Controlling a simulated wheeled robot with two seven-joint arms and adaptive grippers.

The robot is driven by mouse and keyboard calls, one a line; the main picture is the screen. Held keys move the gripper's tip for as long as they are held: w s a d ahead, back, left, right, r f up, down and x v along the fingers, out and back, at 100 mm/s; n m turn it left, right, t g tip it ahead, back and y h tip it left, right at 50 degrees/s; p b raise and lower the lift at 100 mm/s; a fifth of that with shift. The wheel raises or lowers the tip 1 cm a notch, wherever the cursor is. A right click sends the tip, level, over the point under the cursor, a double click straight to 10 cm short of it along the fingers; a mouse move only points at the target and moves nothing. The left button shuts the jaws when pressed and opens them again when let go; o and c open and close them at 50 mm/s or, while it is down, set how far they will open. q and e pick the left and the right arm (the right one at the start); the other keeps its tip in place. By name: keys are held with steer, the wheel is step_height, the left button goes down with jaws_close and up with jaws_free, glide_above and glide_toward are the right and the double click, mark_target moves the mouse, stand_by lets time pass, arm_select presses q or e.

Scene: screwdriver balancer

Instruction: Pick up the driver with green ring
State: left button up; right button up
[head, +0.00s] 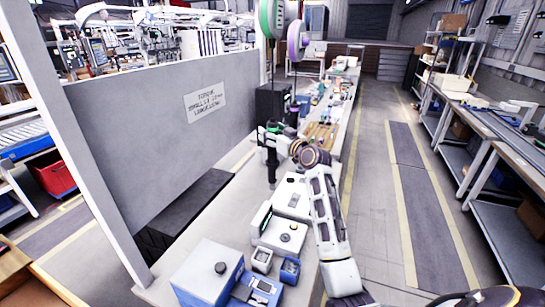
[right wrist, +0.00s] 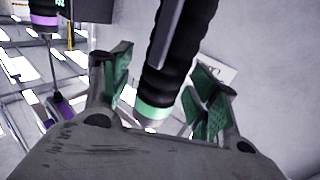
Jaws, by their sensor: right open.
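The driver with the green ring is black and hangs over the bench; its dark body (head: 271,160) shows in the head view below my right gripper (head: 270,135). In the right wrist view the driver's ribbed grip (right wrist: 182,50) and its green ring (right wrist: 152,109) lie between the two open fingers of my right gripper (right wrist: 165,78). The green pads stand on either side of it, and I cannot tell whether either one touches. A second driver with a purple ring (right wrist: 43,20) hangs to the left in that view. My left gripper is not in view.
A green balancer reel (head: 271,18) and a purple one (head: 297,40) hang above the bench. White devices (head: 278,236) and a blue-white box (head: 208,270) stand on the near bench. A grey partition (head: 160,125) runs along the left. The aisle on the right is clear.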

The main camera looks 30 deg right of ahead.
steer(key=shift+c, duration=0.3)
jaws_close()
steer(key=shift+r, duration=0.1)
